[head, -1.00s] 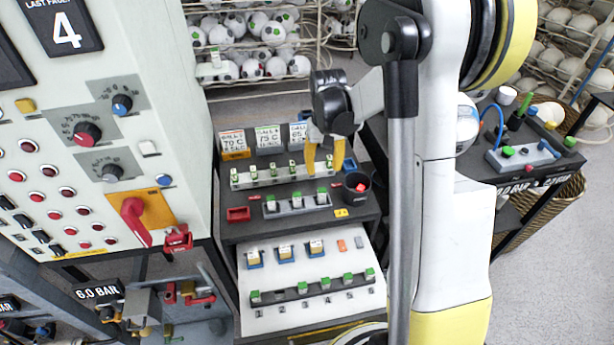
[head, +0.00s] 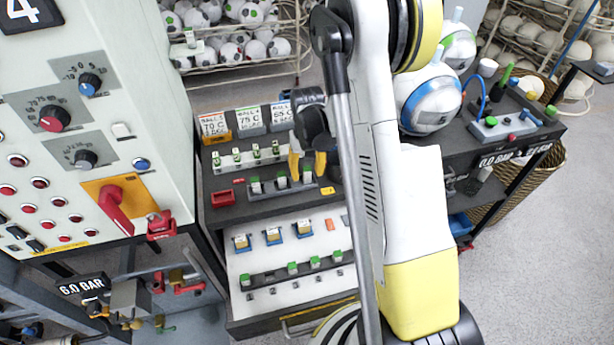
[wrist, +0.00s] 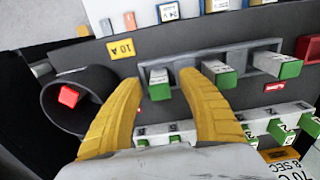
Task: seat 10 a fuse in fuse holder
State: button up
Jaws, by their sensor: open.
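In the wrist view my gripper (wrist: 160,82) is open, its two yellow fingers apart. Between the fingertips is the left-end fuse (wrist: 159,90), a pale block with a green end, in a grey fuse holder (wrist: 192,60). Two more such fuses, a middle one (wrist: 219,75) and a right one (wrist: 277,65), sit in the same holder. A yellow "10 A" label (wrist: 121,47) lies beside the holder's left end. In the head view my gripper (head: 307,168) hangs over the right end of this holder (head: 264,194); contact cannot be told.
A dark round cup (wrist: 48,112) with a red piece (wrist: 68,96) inside stands close left of my fingers in the wrist view. A red tray (head: 222,198) sits left of the holder. A white lower panel (head: 240,262) carries blocks and a green-topped row.

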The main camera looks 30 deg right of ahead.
grip_shut()
jog(key=shift+r, duration=0.1)
